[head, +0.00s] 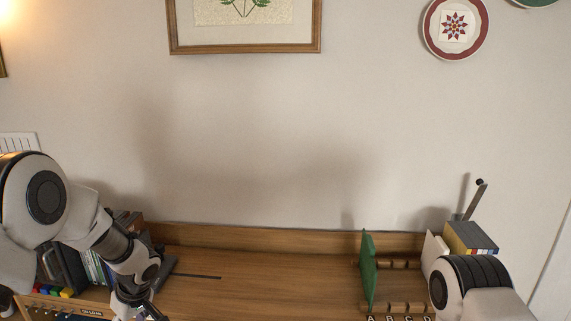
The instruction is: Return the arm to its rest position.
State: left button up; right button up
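My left arm comes in from the left and bends down over the wooden shelf top (270,290). The start of my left gripper (140,308) shows at the bottom edge; its fingertips are cut off or too small to read, so I cannot tell whether it holds anything. My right arm shows only as a rounded pale and dark link at the lower right. My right gripper is outside the picture.
Upright disc cases (92,264) stand behind my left arm, near a dark bookend (166,270). A green divider (368,270) stands by a rack lettered A to D (398,307). A grey box (470,238) stands behind my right arm. The shelf's middle is clear.

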pick_arm(q)
jog(key=s+d+f+m+g+h+b, duration=0.1)
jog(key=s+d+f+g+h+b, duration=0.25)
jog(key=s+f, duration=1.5)
jog(key=s+d+f+m+h, duration=0.15)
jog(key=s+d+f, duration=0.25)
jog(key=s, duration=0.5)
jog(key=s+d+f+m, duration=0.3)
jog(key=s+d+f, duration=0.1)
jog(key=s, duration=0.4)
jog(key=w+m+t, duration=0.1)
jog(key=m, duration=0.1)
jog(key=w+a+r+m+t, duration=0.1)
jog(key=m, duration=0.1)
jog(key=w+m+t+y, duration=0.1)
jog(key=m, duration=0.1)
jog(key=shift+w+a+r+t+b, duration=0.15)
jog(key=shift+w+r+t+b, duration=0.1)
jog(key=shift+w+b, duration=0.1)
